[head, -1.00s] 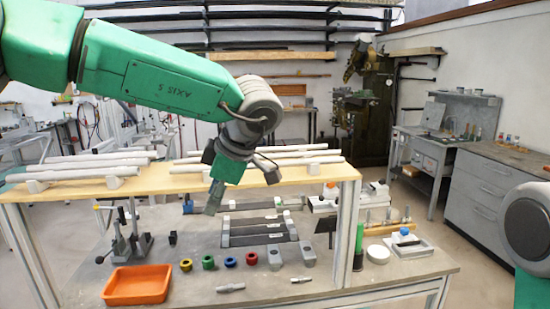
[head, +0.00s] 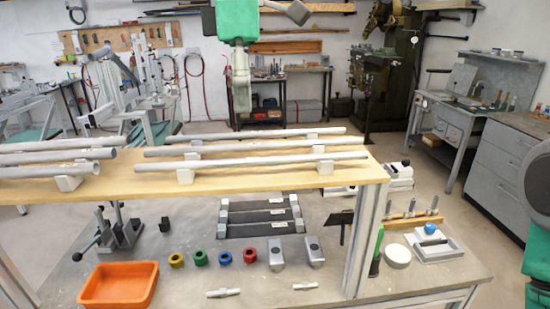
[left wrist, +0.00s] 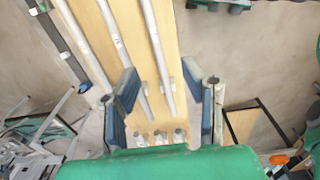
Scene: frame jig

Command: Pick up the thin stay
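Several grey tubes lie on a wooden shelf, in a left group (head: 50,158) and a right group (head: 255,160). The right group's tubes look slim and rest on white supports; I cannot tell for certain which tube is the thin stay. My left gripper (head: 241,95) hangs above the back of the shelf, apart from the tubes. In the left wrist view its two blue-padded fingers (left wrist: 160,74) are spread and empty, with tubes (left wrist: 122,45) running beyond them and tube ends near the palm. My right gripper is out of view.
Below the shelf (head: 112,186), the bench holds an orange tray (head: 119,285), coloured rings (head: 200,258), dark bars (head: 258,216) and grey blocks (head: 276,254). A shelf post (head: 366,240) stands at right. Space above the tubes is clear.

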